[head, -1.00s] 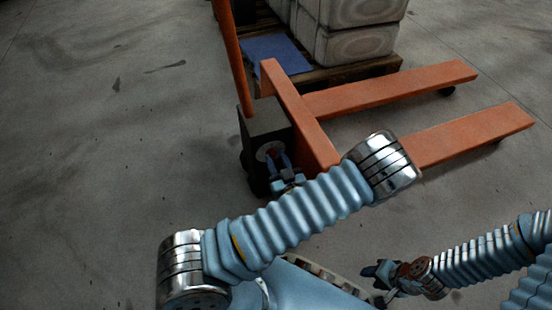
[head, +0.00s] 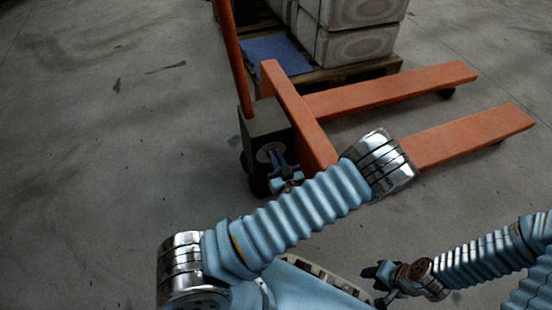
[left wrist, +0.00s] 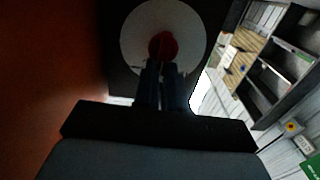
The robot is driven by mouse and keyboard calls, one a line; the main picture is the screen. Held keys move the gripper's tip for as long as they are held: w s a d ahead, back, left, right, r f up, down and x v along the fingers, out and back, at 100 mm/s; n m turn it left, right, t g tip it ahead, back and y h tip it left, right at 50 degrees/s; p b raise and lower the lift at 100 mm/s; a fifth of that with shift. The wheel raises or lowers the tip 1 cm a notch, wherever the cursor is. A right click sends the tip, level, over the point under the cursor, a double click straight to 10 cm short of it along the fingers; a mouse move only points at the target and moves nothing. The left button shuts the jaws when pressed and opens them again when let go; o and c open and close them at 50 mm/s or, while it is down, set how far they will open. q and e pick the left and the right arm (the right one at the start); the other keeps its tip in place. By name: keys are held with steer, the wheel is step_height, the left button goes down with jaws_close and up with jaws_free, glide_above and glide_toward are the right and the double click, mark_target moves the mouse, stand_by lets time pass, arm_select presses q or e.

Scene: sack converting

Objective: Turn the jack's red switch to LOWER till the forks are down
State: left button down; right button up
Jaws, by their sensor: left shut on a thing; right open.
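The orange pallet jack has a dark housing (head: 265,120) at the foot of its handle (head: 230,55). Its forks (head: 400,88) extend to the right, close to the floor. A pale round dial plate shows on the housing (head: 268,150). In the left wrist view, the red switch (left wrist: 163,44) sits in the middle of the pale disc (left wrist: 135,40). My left gripper (left wrist: 162,68) is shut on the red switch, its dark fingers hiding the lower part. It also shows in the head view (head: 276,162). My right gripper (head: 372,272) is open and empty at the lower right. No LOWER mark is readable.
A wooden pallet (head: 350,72) with stacked sacks (head: 355,42) and a blue sheet (head: 275,53) stands behind the jack. The concrete floor (head: 100,150) at the left is clear. Shelving (left wrist: 280,75) shows at the right of the left wrist view.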

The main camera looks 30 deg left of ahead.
arm_select(q)
steer(key=m, duration=0.4)
steer(key=shift+w+d+f+m+p, duration=0.1)
steer(key=shift+w+d+m+p, duration=0.2)
steer(key=shift+p, duration=0.1)
steer(key=shift+w+d+f+m, duration=0.1)
steer(key=shift+f+m, duration=0.05)
steer(key=shift+m, duration=0.9)
steer(key=shift+w+d+f+m, duration=0.1)
steer(key=shift+m, duration=0.95)
steer(key=c, duration=1.2)
jaws_free()
steer(key=p+v, duration=0.1)
steer(key=v, duration=1.2)
steer(key=shift+s+d, duration=0.25)
steer(key=shift+s, duration=0.05)
